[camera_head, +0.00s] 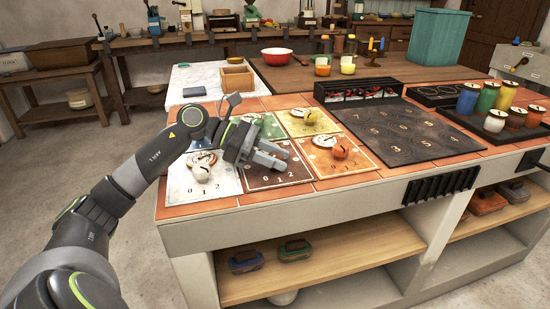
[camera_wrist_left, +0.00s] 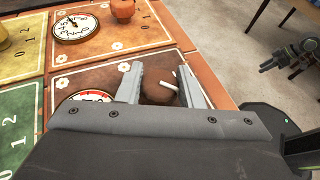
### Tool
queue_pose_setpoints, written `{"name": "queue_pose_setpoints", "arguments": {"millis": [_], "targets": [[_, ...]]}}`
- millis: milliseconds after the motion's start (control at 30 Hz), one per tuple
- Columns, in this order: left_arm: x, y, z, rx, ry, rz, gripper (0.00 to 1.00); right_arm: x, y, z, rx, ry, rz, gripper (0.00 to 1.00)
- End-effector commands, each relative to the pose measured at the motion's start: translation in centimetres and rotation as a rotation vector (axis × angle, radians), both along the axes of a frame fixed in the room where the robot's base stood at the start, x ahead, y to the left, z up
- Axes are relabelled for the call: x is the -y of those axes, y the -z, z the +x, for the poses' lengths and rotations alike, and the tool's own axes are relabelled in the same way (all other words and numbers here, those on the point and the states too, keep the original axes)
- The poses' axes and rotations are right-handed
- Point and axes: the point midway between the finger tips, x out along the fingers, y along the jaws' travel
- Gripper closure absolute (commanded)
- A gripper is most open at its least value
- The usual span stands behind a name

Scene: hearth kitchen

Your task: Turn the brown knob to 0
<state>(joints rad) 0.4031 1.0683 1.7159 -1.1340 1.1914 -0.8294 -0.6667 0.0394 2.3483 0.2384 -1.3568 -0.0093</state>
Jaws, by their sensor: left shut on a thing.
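The brown panel (camera_head: 290,177) lies on the tiled counter, with printed digits along its near edge. My left gripper (camera_head: 275,162) is over this panel, and its body hides the knob in the head view. In the left wrist view the brown knob (camera_wrist_left: 158,92) sits between the two fingers of the left gripper (camera_wrist_left: 160,84), which are shut on it. A pale pointer-like bar (camera_wrist_left: 172,78) shows at the knob. The number it points to cannot be read. Part of my right gripper (camera_wrist_left: 270,64) shows small at the right of the wrist view; its jaws are unclear.
An orange panel with an orange knob (camera_head: 340,151) lies right of the brown one. A white panel with a white knob (camera_head: 201,173) lies left. Yellow and green panels (camera_head: 268,126) lie behind. A black numbered plate (camera_head: 405,133) is farther right.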

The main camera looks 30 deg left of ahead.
Motion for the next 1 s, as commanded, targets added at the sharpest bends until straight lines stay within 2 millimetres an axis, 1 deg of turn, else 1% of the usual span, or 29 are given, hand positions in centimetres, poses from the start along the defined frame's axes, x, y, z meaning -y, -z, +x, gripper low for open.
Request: {"name": "queue_pose_setpoints", "arguments": {"millis": [200,233,367,633,767,867,1000], "targets": [[0.0,0.0,0.0,0.0,0.0,0.0,0.9,0.0,0.0,0.0,0.0,0.0,0.0,0.64],[0.0,0.0,0.0,0.0,0.0,0.0,0.63,0.0,0.0,0.0,-0.001,0.0,0.0,0.64],[0.0,0.0,0.0,0.0,-0.001,0.0,0.46,0.0,0.0,0.0,-0.001,0.0,0.0,0.64],[0.0,0.0,0.0,0.0,-0.001,0.0,0.45,0.0,0.0,0.0,-0.001,0.0,-0.001,0.64],[-0.5,-0.2,-0.2,-0.002,-0.002,0.001,0.45,0.0,0.0,0.0,-0.001,0.0,-0.001,0.64],[-1.4,-0.6,-0.6,-0.003,-0.003,0.003,0.45,0.0,0.0,0.0,-0.002,0.0,-0.002,0.64],[-3.2,-1.4,-1.5,-0.005,-0.004,0.006,0.45,0.1,0.1,-0.1,-0.009,0.001,-0.004,0.64]]}}
